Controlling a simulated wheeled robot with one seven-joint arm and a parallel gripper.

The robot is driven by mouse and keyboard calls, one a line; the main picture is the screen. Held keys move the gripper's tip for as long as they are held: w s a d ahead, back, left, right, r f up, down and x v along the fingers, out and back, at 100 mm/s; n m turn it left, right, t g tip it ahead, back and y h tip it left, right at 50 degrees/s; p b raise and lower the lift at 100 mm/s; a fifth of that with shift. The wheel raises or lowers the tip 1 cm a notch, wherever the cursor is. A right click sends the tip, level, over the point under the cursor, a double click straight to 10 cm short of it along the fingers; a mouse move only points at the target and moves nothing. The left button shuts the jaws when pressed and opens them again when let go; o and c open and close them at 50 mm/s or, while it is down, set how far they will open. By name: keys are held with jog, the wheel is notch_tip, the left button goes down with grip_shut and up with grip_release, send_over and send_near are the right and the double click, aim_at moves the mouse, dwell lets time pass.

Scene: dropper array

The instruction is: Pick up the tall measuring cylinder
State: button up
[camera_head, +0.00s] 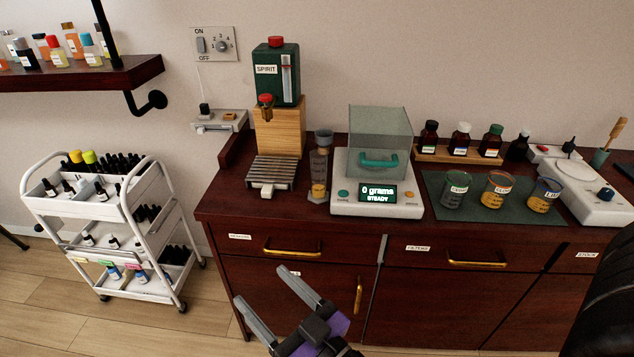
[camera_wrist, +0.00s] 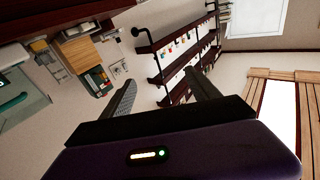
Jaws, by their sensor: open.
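The tall measuring cylinder (camera_head: 319,172) stands upright on the dark wooden counter in the head view. It is clear grey, with a wider top and some amber liquid near its base. It stands between the slatted drip tray on the left and the scale on the right. My gripper (camera_head: 283,288) is open and empty, low in front of the cabinet drawers, below and in front of the cylinder and apart from it. In the wrist view my gripper's fingers (camera_wrist: 163,92) are spread with nothing between them. I cannot make out the cylinder in the wrist view.
A scale (camera_head: 377,204) with a clear cover reads 0 grams. A green spirit dispenser (camera_head: 277,75) stands on a wooden block behind the drip tray (camera_head: 273,172). Several beakers stand on a green mat (camera_head: 433,187). A white trolley (camera_head: 150,200) stands left of the counter.

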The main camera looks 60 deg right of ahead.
aim_at(319, 161)
jog(key=w+d+r+n+g, duration=0.1)
jog(key=w+d+r+n, duration=0.3)
jog(key=w+d, duration=0.5)
jog(key=w+d+r+n+g, duration=0.1)
jog(key=w+d+r+n, duration=0.25)
jog(key=w+d, duration=0.45)
jog(key=w+d+r+n+g, duration=0.1)
jog(key=w+d+r+n, duration=0.25)
jog(key=w+d, duration=0.55)
jog(key=s+d+n+g, duration=0.5)
jog(key=d+n+g, duration=0.3)
jog(key=d, duration=0.5)
jog(key=s+f+n+g+y, duration=0.1)
jog(key=s+f+n+g, duration=0.4)
jog(key=s+f+n, duration=0.4)
jog(key=shift+m, duration=0.6)
jog(key=shift+s+d+p+x, duration=0.15)
jog(key=shift+p+x, duration=0.1)
jog(key=shift+x, duration=0.5)
jog(key=shift+s+p+x, duration=0.1)
jog(key=shift+p+x, duration=0.2)
jog(key=shift+x, duration=0.45)
jog(key=shift+s+d+p+x, duration=0.15)
jog(key=shift+p+x, duration=0.1)
jog(key=shift+x, duration=0.55)
jog(key=shift+r, duration=0.1)
grip_shut()
